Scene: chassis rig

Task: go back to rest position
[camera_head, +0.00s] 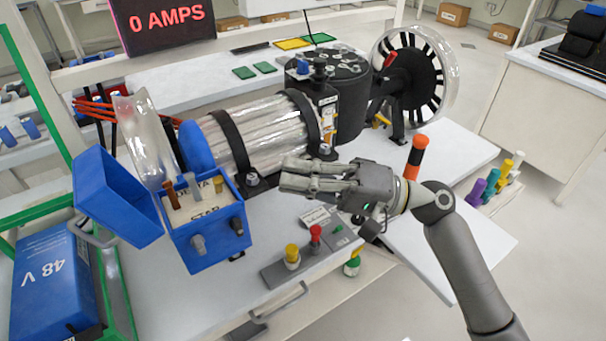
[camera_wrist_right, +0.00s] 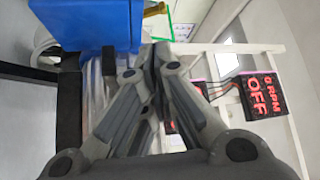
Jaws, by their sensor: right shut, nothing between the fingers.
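My right gripper (camera_head: 285,176) reaches in from the right in the head view and hangs above the white bench (camera_head: 350,290). Its fingers are closed together with nothing between them, pointing left toward the open blue box (camera_head: 215,228). In the right wrist view the shut fingers (camera_wrist_right: 155,60) point away from the camera, with the blue box (camera_wrist_right: 95,22) at the upper left. My left gripper is not in either view.
A clear motor cylinder (camera_head: 262,135) lies behind my gripper, with a caged fan (camera_head: 447,75) farther right. A button panel (camera_head: 305,255) sits below my gripper. An orange-topped post (camera_head: 416,155) stands close to my wrist.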

